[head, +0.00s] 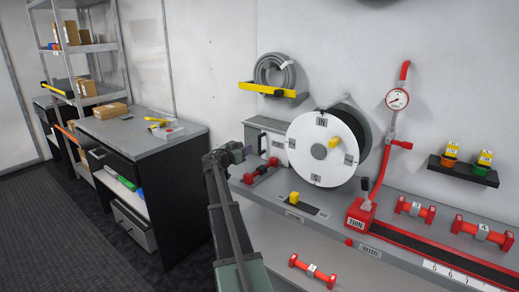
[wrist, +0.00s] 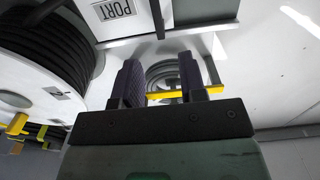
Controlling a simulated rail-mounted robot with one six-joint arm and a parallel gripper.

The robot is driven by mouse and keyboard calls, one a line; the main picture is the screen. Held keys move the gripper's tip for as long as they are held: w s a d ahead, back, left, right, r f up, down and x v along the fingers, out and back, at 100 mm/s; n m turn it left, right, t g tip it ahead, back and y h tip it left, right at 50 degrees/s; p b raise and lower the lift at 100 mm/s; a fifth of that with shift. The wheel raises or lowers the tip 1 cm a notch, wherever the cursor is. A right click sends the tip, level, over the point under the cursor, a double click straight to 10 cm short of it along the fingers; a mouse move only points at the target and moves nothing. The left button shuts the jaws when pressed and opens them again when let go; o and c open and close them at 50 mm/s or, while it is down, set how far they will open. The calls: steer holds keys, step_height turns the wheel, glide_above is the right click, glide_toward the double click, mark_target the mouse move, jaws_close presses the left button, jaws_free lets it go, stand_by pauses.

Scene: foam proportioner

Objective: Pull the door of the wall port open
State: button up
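The wall port (head: 257,126) is a grey box with a pale front, left of the big reel in the head view. In the wrist view its white door with a PORT label (wrist: 116,9) shows at the top, cut off by the frame. A dark upright bar (wrist: 157,17), which looks like the door handle, is beside the label. My gripper (head: 245,152) is in front of the port's left part in the head view. In the wrist view my gripper (wrist: 160,80) is open, with nothing between its fingers. The bar appears beyond the fingertips, apart from them.
A white hose reel (head: 318,168) stands close right of the port. A coiled grey hose (head: 273,75) hangs on a yellow bracket above. Red fittings (head: 262,171) lie on the bench below my gripper. A dark cabinet (head: 172,185) stands left, with free floor before it.

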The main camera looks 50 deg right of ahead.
mark_target(259, 139)
steer(key=d, duration=1.1)
steer(key=shift+s+r, duration=0.15)
steer(key=shift+r, duration=0.05)
steer(key=shift+a, duration=0.1)
jaws_close()
